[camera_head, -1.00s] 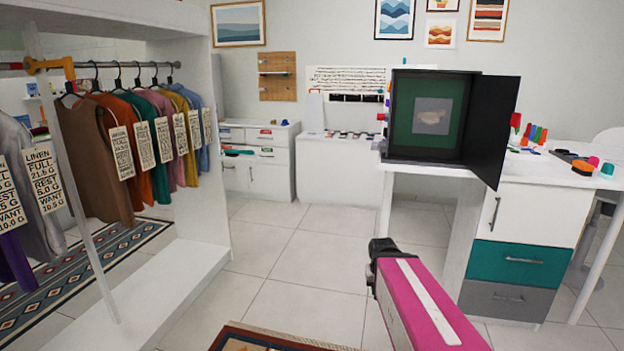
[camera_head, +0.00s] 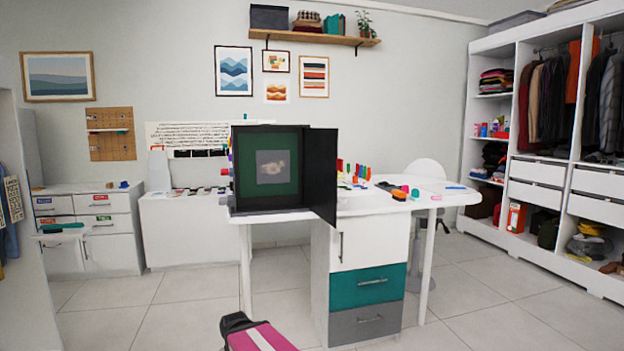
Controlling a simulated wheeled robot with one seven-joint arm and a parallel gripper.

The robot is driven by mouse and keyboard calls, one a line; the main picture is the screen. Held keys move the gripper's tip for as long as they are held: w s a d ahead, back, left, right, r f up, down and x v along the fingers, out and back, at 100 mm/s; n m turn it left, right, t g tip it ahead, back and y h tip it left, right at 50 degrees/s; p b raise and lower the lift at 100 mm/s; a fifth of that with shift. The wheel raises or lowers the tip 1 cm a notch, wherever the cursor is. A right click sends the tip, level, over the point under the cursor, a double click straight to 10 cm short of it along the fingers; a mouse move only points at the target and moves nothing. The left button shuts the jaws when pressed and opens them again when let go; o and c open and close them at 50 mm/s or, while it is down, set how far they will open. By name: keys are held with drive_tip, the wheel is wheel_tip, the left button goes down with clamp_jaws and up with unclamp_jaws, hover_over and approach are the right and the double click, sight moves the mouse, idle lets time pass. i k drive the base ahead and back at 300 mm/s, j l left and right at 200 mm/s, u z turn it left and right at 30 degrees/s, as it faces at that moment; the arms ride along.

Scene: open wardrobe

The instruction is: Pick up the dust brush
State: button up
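I cannot make out a dust brush for certain in this view. Small items (camera_head: 355,172) stand and lie on the white desk (camera_head: 440,199), too small to name one by one. My gripper (camera_head: 235,322) is the dark end of my pink arm at the bottom centre. It is over the floor in front of the desk, apart from everything. Its fingers are not clear, so I cannot tell whether it is open or shut.
A black box (camera_head: 240,211) with a green inside stands on the desk, its door (camera_head: 323,172) swung open to the right. A white cabinet (camera_head: 110,222) stands at the left. An open wardrobe (camera_head: 540,168) fills the right. The tiled floor (camera_head: 500,310) is clear.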

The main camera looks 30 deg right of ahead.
sight(399, 196)
drive_tip(key=z, duration=1.65)
drive_tip(key=i+u, duration=0.25)
drive_tip(key=i, duration=0.15)
drive_tip(key=j, duration=0.05)
